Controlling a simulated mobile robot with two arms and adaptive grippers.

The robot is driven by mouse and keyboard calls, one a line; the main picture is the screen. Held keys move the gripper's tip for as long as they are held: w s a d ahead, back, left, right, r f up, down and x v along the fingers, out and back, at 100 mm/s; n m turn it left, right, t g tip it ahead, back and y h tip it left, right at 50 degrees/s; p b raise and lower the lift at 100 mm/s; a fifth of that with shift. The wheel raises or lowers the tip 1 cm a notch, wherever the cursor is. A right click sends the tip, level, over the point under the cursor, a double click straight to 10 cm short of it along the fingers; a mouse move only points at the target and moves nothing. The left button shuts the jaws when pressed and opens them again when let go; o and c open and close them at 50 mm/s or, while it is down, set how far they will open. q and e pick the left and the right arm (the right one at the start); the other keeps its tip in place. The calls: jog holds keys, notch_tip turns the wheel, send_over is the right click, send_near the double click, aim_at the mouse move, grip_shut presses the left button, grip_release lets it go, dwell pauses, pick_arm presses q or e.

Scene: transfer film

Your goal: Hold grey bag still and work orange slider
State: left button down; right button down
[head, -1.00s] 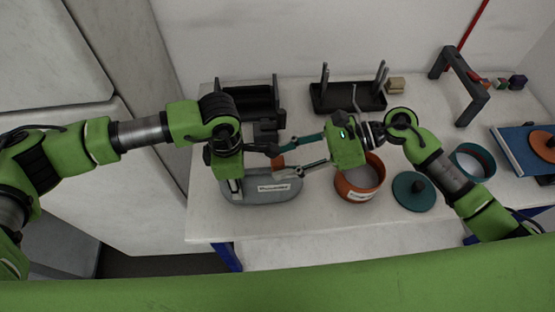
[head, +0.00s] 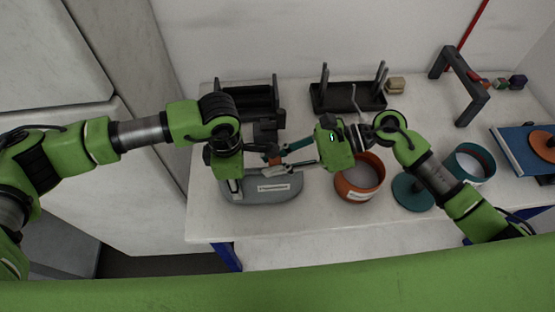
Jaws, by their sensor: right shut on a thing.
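The grey bag (head: 262,194) lies near the left front of the white table, with a white label on its front. The small orange slider (head: 274,160) is at the bag's upper edge, partly hidden by fingers. My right gripper (head: 275,159) reaches in from the right, its fingers shut on the orange slider. My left gripper (head: 236,187) points down at the bag's left end. Its fingers are mostly hidden below its body, so I cannot tell how firmly they close on the bag.
An orange pot (head: 358,184) and a teal lid (head: 412,193) stand right of the bag. A teal-rimmed bowl (head: 470,163) is farther right. Black racks (head: 347,98) stand behind. A dark arch (head: 466,83) and a blue book (head: 520,148) are at the right.

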jog(key=shift+a, duration=1.45)
jog(key=c, duration=1.8)
grip_release()
jog(key=shift+d, duration=0.1)
jog(key=v, duration=1.2)
jog(key=shift+f, duration=0.1)
pick_arm(q)
jog(key=c, duration=1.5)
grip_release()
